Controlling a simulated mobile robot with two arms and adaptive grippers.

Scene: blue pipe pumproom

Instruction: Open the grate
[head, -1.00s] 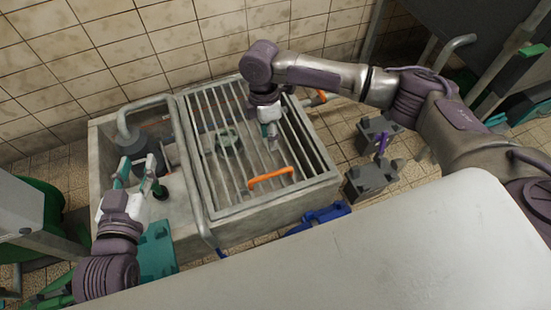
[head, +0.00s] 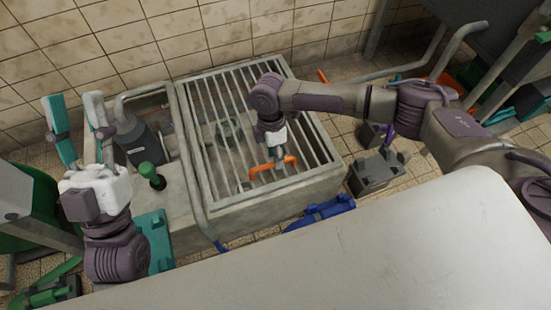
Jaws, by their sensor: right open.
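The grate (head: 222,143) is a grey metal frame of parallel bars. It lies flat over the right part of a concrete basin (head: 282,203). Its orange handle (head: 259,170) is at the front right of the bars. My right gripper (head: 280,161) is open, pointing down right at the handle, and partly covers it. I cannot tell whether the fingers touch or straddle the handle. My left gripper (head: 73,98) is open and empty, with its fingers raised apart, to the left of the basin.
A grey pump (head: 137,140) with a pipe and a green-topped knob (head: 150,172) stand in the basin's left part. A grey pipe (head: 196,185) runs along the grate's left edge. Dark blocks (head: 377,170) stand on the floor at right. A tiled wall (head: 150,40) is behind.

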